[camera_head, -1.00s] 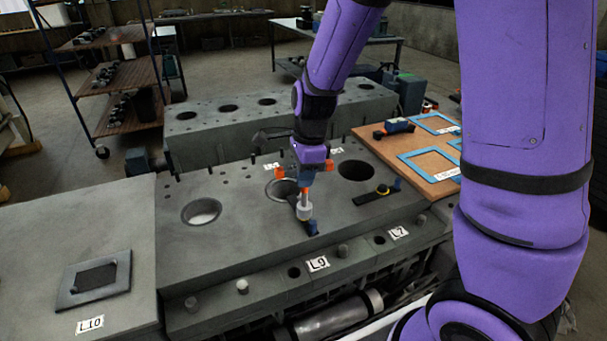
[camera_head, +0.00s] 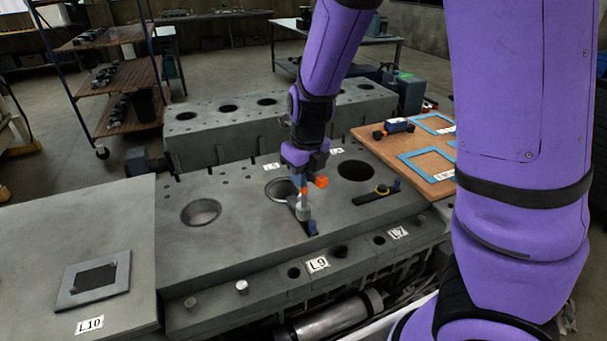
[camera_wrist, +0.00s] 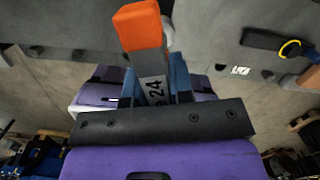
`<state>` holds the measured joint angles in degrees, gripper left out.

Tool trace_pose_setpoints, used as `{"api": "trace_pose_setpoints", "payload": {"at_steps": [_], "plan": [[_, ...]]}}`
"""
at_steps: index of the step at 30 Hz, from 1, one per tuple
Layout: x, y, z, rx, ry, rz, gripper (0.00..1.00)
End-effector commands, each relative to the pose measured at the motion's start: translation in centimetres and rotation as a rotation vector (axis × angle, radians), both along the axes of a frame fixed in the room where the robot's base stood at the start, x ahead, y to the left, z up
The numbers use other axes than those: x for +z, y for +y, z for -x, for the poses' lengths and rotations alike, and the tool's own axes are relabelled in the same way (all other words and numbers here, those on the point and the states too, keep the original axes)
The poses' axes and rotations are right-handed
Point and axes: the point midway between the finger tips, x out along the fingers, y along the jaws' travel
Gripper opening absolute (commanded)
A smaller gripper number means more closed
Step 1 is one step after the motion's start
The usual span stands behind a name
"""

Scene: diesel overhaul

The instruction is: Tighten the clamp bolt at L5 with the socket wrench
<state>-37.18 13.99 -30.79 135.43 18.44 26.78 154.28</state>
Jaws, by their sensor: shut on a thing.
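My gripper (camera_head: 303,176) is shut on the socket wrench (camera_head: 321,181), over the engine block's middle bore. The wrench has orange ends and a grey handle marked 24, seen between my blue fingers (camera_wrist: 155,85) in the wrist view. Its orange end (camera_wrist: 138,26) points away from my wrist. The pale socket (camera_head: 303,211) points down over a dark clamp with a blue end (camera_head: 311,227), beside the bore. The clamp bolt is hidden under the socket; I cannot tell how far the socket is seated. A small label (camera_head: 271,166), apparently L5, lies behind the bore.
Another dark clamp (camera_head: 372,197) with a yellow ring lies by the right bore (camera_head: 354,171). Labels L9 (camera_head: 317,264) and L7 (camera_head: 398,232) mark the front ledge. A wooden board (camera_head: 440,187) with blue frames stands at right. The left bore (camera_head: 201,212) is open.

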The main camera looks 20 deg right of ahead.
Motion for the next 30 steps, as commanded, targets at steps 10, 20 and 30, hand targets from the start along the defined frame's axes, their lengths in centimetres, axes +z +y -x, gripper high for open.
{"api": "trace_pose_setpoints", "payload": {"at_steps": [10,20,30], "plan": [[0.0,0.0,0.0,-0.06,0.0,0.0,0.0],[1.5,0.1,0.0,-0.058,-0.002,-0.002,0.0],[1.5,-0.1,0.0,0.158,0.0,-0.002,0.0]]}}
